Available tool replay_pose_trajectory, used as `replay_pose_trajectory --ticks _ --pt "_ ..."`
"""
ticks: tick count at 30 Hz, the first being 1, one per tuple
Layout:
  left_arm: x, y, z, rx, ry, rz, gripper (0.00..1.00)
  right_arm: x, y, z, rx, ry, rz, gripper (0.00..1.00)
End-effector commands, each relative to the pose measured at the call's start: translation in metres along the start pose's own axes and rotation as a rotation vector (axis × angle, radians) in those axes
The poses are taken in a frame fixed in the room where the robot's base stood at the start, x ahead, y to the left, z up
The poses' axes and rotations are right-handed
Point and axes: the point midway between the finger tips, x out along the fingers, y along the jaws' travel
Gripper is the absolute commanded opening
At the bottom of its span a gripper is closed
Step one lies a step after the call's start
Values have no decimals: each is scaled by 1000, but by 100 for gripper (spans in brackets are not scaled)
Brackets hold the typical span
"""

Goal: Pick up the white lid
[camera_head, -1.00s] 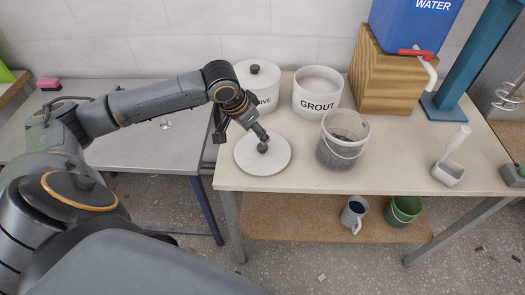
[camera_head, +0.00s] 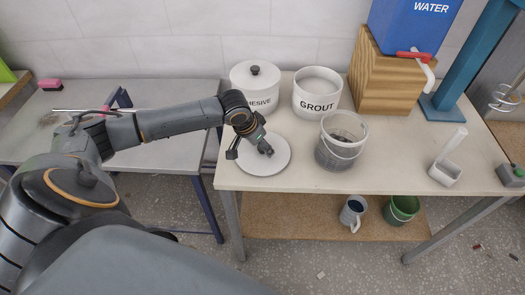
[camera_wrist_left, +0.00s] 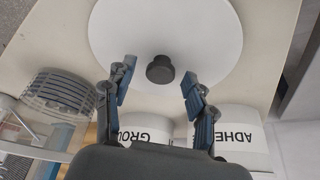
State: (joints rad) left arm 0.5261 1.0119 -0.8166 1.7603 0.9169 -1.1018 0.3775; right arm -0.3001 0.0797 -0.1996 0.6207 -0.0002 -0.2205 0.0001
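The white lid (camera_head: 281,168), a flat round disc, lies on the pale worktop near its left front corner. It also shows in the left wrist view (camera_wrist_left: 165,25), where its dark round knob (camera_wrist_left: 160,69) is in plain sight. My left gripper (camera_head: 266,151) is over the lid's middle and hides the knob in the head view. In the left wrist view, the left gripper (camera_wrist_left: 158,70) is open and empty, one finger on each side of the knob. I see no contact, and the exact height over the lid is unclear. My right gripper is out of view.
The lidded adhesive pot (camera_head: 252,78) and the grout pot (camera_head: 316,93) stand behind the lid. A clear bucket (camera_head: 341,140) stands close to its right. A white scoop-like tool (camera_head: 446,170) is farther right. The worktop between bucket and tool is clear.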

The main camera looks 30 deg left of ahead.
Motion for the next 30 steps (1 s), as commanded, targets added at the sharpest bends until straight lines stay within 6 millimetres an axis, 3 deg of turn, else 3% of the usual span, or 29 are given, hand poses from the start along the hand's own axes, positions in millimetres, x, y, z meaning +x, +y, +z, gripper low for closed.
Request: replay_pose_trajectory --ticks 1,7,20,26,30 --pt "0 0 0 0 0 0 41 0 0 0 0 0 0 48" --pt "0 0 0 -1 0 0 0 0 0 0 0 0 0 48" --pt "-6 0 -4 -1 3 1 0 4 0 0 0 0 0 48" --pt "-31 0 -12 0 4 -1 0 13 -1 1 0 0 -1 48" --pt "-68 7 -1 4 4 -3 0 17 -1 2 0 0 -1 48"
